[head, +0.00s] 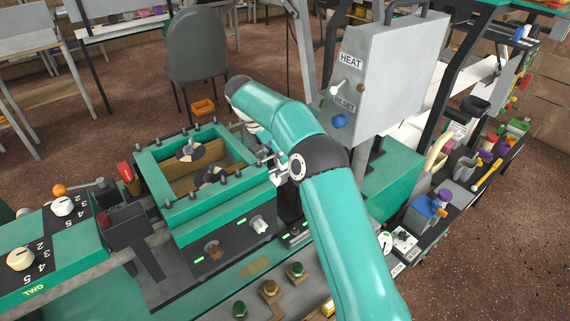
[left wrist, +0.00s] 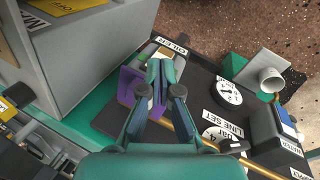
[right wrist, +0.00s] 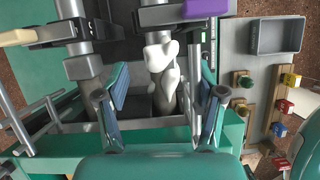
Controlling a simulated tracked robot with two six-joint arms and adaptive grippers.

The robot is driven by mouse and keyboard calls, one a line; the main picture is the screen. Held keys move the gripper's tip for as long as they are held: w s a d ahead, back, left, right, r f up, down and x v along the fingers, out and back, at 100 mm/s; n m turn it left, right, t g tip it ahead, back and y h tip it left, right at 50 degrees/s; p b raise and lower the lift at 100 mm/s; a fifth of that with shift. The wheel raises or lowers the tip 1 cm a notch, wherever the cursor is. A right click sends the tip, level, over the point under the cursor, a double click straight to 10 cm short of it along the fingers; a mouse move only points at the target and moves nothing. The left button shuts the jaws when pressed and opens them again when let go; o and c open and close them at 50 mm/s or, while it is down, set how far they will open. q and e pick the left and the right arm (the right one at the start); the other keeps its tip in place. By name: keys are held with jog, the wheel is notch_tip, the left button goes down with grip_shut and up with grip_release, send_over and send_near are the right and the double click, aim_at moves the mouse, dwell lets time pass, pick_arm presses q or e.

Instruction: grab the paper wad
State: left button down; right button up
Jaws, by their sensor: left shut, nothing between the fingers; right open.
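A white, lumpy thing that looks like the paper wad (right wrist: 161,58) shows in the right wrist view. It sits at the end of a grey metal cylinder, and a further white, folded part (right wrist: 168,92) hangs below it. My right gripper (right wrist: 163,82) is open, with one finger on each side of the white thing and visible gaps to it. In the head view my right arm largely hides this gripper, and I cannot make out the wad there. My left gripper (left wrist: 162,70) is shut and empty over a dark panel, close to a purple block (left wrist: 129,86).
The head view shows a green-rimmed box (head: 215,210) with bolts, a grey HEAT/RESET cabinet (head: 385,75) and a cluttered side bench. Near my right gripper are a grey tray (right wrist: 275,37) and coloured knobs.

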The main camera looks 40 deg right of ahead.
jog(key=shift+p+x, duration=0.5)
jog(key=shift+x, duration=2.2)
jog(key=c, duration=0.9)
